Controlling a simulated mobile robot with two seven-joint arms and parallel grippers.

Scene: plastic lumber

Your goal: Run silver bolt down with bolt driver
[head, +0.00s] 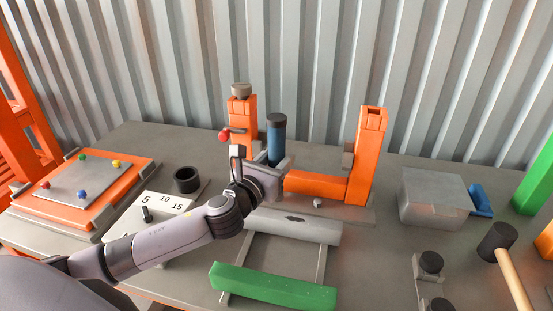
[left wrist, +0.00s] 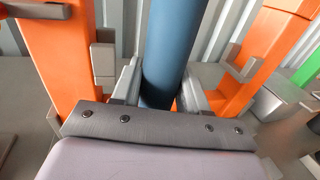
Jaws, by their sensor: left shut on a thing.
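The cylinder's lower end is hidden behind my gripper. A small light-grey piece (head: 317,203) lies in front of the orange crossbar; I cannot tell whether it is the silver bolt. My right gripper is not in view.
A red knob (head: 224,134) sits near the left post. A grey log-like bar (head: 295,226) and a green beam (head: 270,287) lie in front. A grey box (head: 432,197) and a mallet (head: 497,242) are at right.

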